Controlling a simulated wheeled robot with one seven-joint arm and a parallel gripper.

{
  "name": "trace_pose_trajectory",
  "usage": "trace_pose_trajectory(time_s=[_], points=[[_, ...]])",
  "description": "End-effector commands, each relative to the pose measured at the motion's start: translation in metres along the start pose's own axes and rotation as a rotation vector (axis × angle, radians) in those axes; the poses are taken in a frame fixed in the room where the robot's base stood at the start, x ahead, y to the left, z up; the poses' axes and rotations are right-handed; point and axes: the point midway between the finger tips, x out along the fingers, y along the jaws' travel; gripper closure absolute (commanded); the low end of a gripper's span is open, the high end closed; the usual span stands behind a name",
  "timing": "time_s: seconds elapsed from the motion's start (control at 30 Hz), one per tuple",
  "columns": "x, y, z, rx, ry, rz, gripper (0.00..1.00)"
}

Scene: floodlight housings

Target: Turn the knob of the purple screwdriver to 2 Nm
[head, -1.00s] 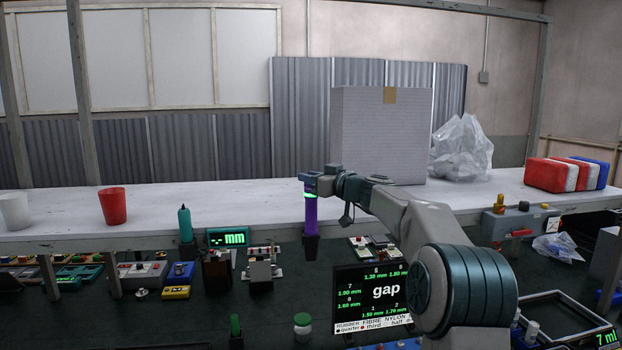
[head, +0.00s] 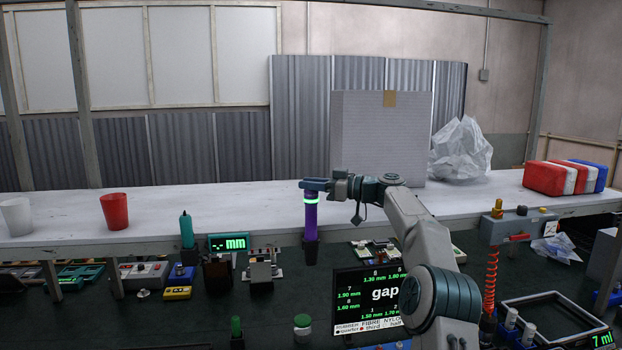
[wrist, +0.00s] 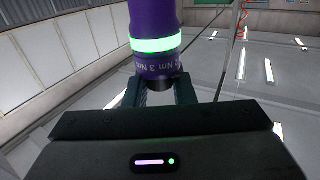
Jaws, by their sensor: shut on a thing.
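In the wrist view the purple body (wrist: 153,18), the green ring and a purple band (wrist: 158,66) marked "Nm 3 Nm" show. The gripper fingers (wrist: 160,92) close around the dark end beside that band. The knob's pointer and its exact setting cannot be made out.
A teal tool (head: 186,229) and an mm display (head: 229,242) stand left of the screwdriver. A large grey box (head: 380,135) is behind.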

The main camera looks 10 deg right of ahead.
Motion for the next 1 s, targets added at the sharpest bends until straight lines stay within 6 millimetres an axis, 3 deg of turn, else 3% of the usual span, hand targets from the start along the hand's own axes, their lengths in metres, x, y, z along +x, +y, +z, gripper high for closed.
trace_pose_trajectory(time_s=[0.57,0.6,0.67,1.0], points=[[-0.0001,0.0001,-0.0002,0.000,0.000,-0.033,1.00],[-0.0001,0.0001,-0.0002,0.000,0.000,-0.033,0.72],[0.0000,0.0000,-0.0002,0.000,0.000,-0.033,0.57],[-0.0024,-0.0001,0.0007,0.000,0.001,-0.033,0.57]])
